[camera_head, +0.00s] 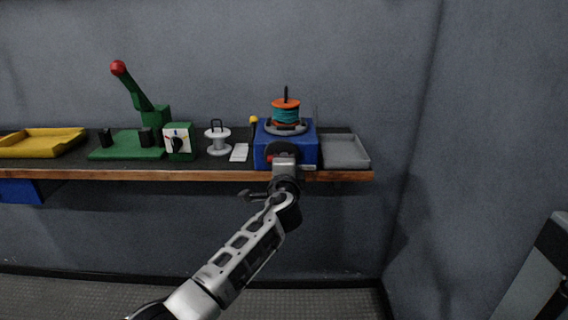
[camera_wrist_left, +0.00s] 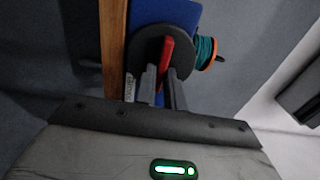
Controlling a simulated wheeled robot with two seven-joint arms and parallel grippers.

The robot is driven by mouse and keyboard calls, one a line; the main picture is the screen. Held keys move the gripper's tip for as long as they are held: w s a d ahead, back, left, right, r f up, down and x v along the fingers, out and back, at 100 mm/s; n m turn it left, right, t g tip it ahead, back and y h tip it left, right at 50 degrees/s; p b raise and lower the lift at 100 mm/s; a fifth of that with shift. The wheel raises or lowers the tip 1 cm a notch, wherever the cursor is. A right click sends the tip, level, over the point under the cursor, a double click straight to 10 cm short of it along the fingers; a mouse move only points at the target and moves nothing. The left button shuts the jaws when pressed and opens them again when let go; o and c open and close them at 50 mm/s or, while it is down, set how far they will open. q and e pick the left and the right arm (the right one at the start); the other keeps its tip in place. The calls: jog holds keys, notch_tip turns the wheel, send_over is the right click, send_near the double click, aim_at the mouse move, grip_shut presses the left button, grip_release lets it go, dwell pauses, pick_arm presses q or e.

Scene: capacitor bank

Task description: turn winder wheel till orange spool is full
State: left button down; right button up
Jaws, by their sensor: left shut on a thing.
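The orange spool (camera_head: 286,103) stands upright on top of the blue winder box (camera_head: 304,136), with teal wire wound around its middle. It also shows at the right of the box in the left wrist view (camera_wrist_left: 214,48). The dark round winder wheel (camera_wrist_left: 146,50) is on the box's front face and carries a red handle (camera_wrist_left: 167,52). My left gripper (camera_head: 284,160) is at the wheel, and its two fingers (camera_wrist_left: 161,82) are shut on the red handle. In the head view the gripper hides most of the wheel. My right gripper is not in view.
On the shelf stand a white spool (camera_head: 217,145), a dial box (camera_head: 179,142), a green press (camera_head: 128,146) with a red-knobbed lever and a yellow tray (camera_head: 40,143). A grey tray (camera_head: 345,151) is right of the winder. The wooden shelf edge (camera_head: 130,174) runs along the front.

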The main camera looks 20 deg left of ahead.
pick_arm(q)
jog(key=c, duration=1.5)
grip_release()
jog(key=v, duration=1.6)
jog(key=shift+r, duration=0.1)
